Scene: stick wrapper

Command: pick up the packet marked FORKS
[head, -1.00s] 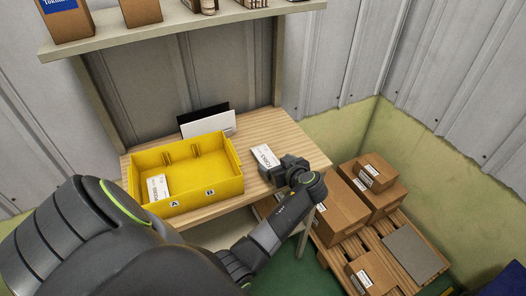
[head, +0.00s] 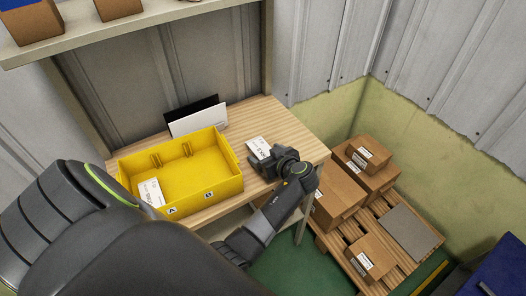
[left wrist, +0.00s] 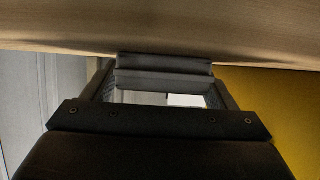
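The white packet (head: 258,147) with dark lettering lies on the wooden table, right of the yellow bin; its lettering is hard to read now, but looks like FORKS in the earlier head view. My left gripper (head: 268,163) is right at the packet's near side and covers part of it. In the left wrist view the left gripper's fingers (left wrist: 165,73) are close to the tabletop, and a small white patch shows between the finger links. I cannot tell whether they are shut or grip the packet. My right gripper is not in view.
The yellow bin (head: 215,187), with labels A and B, stands left of the gripper and holds another white packet (head: 151,192). Dark and white panels (head: 197,119) stand behind it. A shelf (head: 130,31) is above. Cardboard boxes (head: 336,196) sit on a pallet at right.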

